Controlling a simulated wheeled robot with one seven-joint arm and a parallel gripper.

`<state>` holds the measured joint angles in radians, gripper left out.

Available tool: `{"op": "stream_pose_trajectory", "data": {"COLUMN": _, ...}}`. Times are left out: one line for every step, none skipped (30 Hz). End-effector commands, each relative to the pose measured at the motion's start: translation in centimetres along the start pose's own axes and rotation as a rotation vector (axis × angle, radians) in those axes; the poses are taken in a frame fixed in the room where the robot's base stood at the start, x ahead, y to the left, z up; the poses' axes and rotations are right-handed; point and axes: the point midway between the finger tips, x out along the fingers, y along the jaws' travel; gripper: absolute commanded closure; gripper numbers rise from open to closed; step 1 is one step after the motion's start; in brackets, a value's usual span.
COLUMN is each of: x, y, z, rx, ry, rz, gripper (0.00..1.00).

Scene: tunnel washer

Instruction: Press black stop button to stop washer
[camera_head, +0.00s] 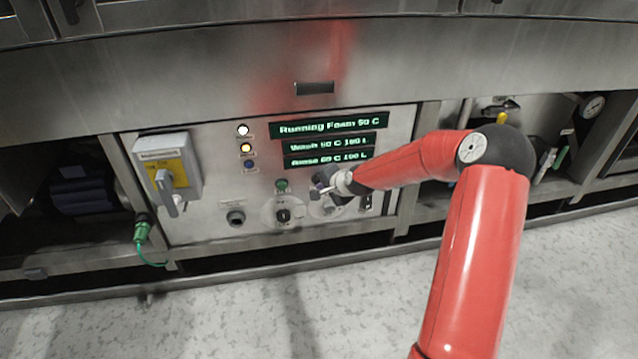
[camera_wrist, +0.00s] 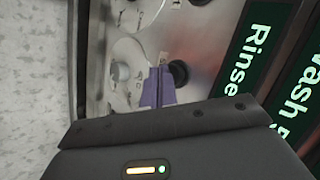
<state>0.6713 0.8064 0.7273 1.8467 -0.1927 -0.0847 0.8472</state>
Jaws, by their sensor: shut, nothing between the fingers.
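The washer's control panel (camera_head: 215,205) has lit displays, the top one (camera_head: 328,127) reading "Running Foam 50 C". In the wrist view a round black button (camera_wrist: 179,73) stands out from the panel, right beside my purple fingertips. My gripper (camera_wrist: 158,76) is shut and empty, its tips close to the panel; I cannot tell whether they touch the button. In the head view my gripper (camera_head: 317,191) is at the panel below the displays and right of a green button (camera_head: 281,185). It and my wrist hide the black button there.
A dark rotary knob (camera_head: 283,215) sits below the green button. White (camera_head: 243,130), yellow (camera_head: 246,148) and blue (camera_head: 249,164) lamps line the panel's left. A grey switch box (camera_head: 168,172) juts out farther left. The floor (camera_head: 250,315) in front is clear.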

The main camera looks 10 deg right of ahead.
Motion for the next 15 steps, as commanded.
{"op": "stream_pose_trajectory", "data": {"x": 0.07, "y": -0.02, "z": -0.03, "rx": 0.0, "ry": 0.0, "rz": 0.0, "gripper": 1.0}}
{"op": "stream_pose_trajectory", "data": {"x": 0.09, "y": -0.03, "z": -0.04, "rx": 0.0, "ry": 0.0, "rz": 0.0, "gripper": 1.0}}
{"op": "stream_pose_trajectory", "data": {"x": 0.13, "y": -0.06, "z": -0.07, "rx": 0.0, "ry": 0.0, "rz": 0.0, "gripper": 1.0}}
{"op": "stream_pose_trajectory", "data": {"x": 0.15, "y": -0.08, "z": -0.09, "rx": 0.0, "ry": 0.0, "rz": 0.0, "gripper": 1.0}}
{"op": "stream_pose_trajectory", "data": {"x": 0.18, "y": -0.1, "z": -0.12, "rx": 0.0, "ry": 0.0, "rz": 0.0, "gripper": 1.0}}
{"op": "stream_pose_trajectory", "data": {"x": 0.21, "y": -0.12, "z": -0.15, "rx": 0.0, "ry": 0.0, "rz": 0.0, "gripper": 1.0}}
{"op": "stream_pose_trajectory", "data": {"x": 0.24, "y": -0.15, "z": -0.17, "rx": 0.0, "ry": 0.0, "rz": 0.0, "gripper": 1.0}}
{"op": "stream_pose_trajectory", "data": {"x": 0.26, "y": -0.17, "z": -0.19, "rx": 0.0, "ry": 0.0, "rz": 0.0, "gripper": 1.0}}
{"op": "stream_pose_trajectory", "data": {"x": 0.3, "y": -0.2, "z": -0.22, "rx": 0.0, "ry": 0.001, "rz": 0.0, "gripper": 1.0}}
{"op": "stream_pose_trajectory", "data": {"x": 0.32, "y": -0.22, "z": -0.25, "rx": 0.0, "ry": 0.001, "rz": -0.001, "gripper": 1.0}}
{"op": "stream_pose_trajectory", "data": {"x": 0.35, "y": -0.24, "z": -0.27, "rx": 0.0, "ry": 0.001, "rz": -0.001, "gripper": 1.0}}
{"op": "stream_pose_trajectory", "data": {"x": 0.38, "y": -0.27, "z": -0.29, "rx": 0.0, "ry": 0.001, "rz": -0.001, "gripper": 1.0}}
{"op": "stream_pose_trajectory", "data": {"x": 0.41, "y": -0.29, "z": -0.31, "rx": 0.0, "ry": 0.001, "rz": -0.001, "gripper": 1.0}}
{"op": "stream_pose_trajectory", "data": {"x": 0.43, "y": -0.31, "z": -0.33, "rx": 0.0, "ry": 0.001, "rz": -0.001, "gripper": 1.0}}
{"op": "stream_pose_trajectory", "data": {"x": 0.47, "y": -0.33, "z": -0.35, "rx": 0.0, "ry": 0.001, "rz": -0.001, "gripper": 1.0}}
